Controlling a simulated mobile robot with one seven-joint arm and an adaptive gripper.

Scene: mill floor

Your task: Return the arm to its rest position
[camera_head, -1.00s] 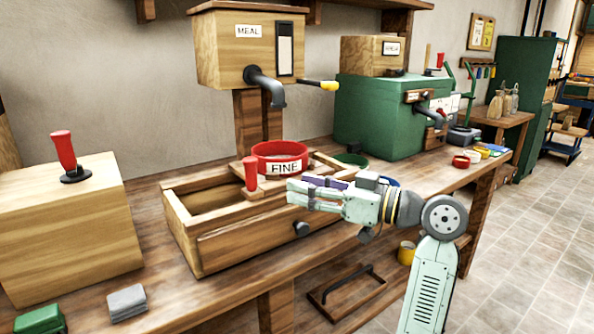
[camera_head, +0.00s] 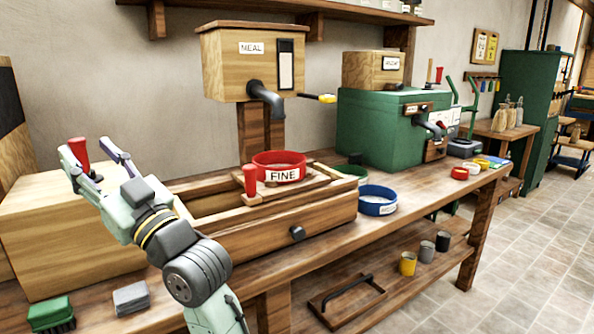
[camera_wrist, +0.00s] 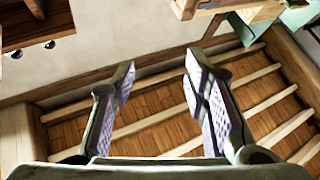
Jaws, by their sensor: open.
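My gripper (camera_head: 95,160) is at the left of the head view, raised in front of the wooden block with a red-handled lever (camera_head: 79,152). Its fingers are spread apart with nothing between them. In the wrist view my gripper (camera_wrist: 158,88) also shows open and empty, with wooden slats and a pale wall beyond it. The arm bends up from the bottom of the head view and covers part of the wooden block (camera_head: 50,235) and the bench.
The bench carries a wooden box (camera_head: 250,235) with a red FINE ring (camera_head: 279,175), a blue ring (camera_head: 377,208), a grey block (camera_head: 131,298) and a green brush (camera_head: 45,312). A MEAL box (camera_head: 225,65) with a spout and a green machine (camera_head: 380,130) stand behind. The tiled floor (camera_head: 530,250) at right is clear.

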